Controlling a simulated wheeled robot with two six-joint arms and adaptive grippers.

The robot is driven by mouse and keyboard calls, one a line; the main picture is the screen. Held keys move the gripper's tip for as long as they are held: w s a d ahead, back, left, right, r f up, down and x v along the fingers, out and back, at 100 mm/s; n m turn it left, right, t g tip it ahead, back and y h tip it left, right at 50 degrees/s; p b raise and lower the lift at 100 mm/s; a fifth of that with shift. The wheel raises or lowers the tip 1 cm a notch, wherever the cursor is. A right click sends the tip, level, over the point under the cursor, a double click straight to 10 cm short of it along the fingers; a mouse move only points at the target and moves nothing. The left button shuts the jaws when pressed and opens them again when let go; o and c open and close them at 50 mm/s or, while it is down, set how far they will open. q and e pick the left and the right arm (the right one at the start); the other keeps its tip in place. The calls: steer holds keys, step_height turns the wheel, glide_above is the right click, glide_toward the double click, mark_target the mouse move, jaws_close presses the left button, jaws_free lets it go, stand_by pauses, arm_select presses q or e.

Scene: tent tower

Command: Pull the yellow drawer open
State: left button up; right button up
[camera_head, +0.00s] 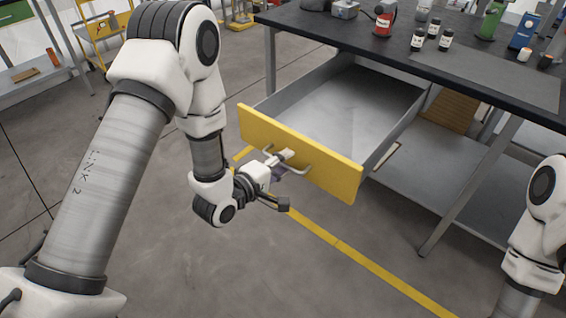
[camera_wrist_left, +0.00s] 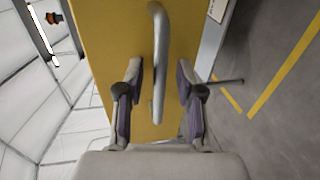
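The yellow drawer front (camera_head: 257,126) stands well out from under the dark workbench, and the grey drawer box (camera_head: 345,105) behind it is open and looks empty. A pale bar handle (camera_head: 302,173) runs across the front. My left gripper (camera_head: 284,164) is at this handle. In the left wrist view the handle (camera_wrist_left: 158,45) passes between the two fingers of the gripper (camera_wrist_left: 160,72). The fingers are apart, with a gap on each side of the bar. My right arm shows at the right edge, but its gripper is out of view.
The workbench top (camera_head: 480,75) holds several small bottles, a red-based item (camera_head: 383,20) and a green bottle (camera_head: 491,20). A grey lower shelf (camera_head: 430,170) is under the bench. The floor before the drawer is clear, with a yellow line (camera_head: 345,250) on it.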

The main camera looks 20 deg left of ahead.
arm_select(q)
steer(key=v, duration=0.7)
steer(key=shift+s, duration=0.25)
steer(key=s+a+f+m+g+y+p, duration=0.1)
steer(key=s+f+m+g+p, duration=0.4)
steer(key=s, duration=0.7)
steer(key=s+a+f+m+g+y+p, duration=0.2)
steer(key=s+f+m+g+y+p, duration=0.2)
steer(key=s+f+m+g, duration=0.4)
steer(key=s+f+g+p, duration=0.1)
steer(key=s, duration=0.3)
steer(key=shift+a+m+g, duration=0.3)
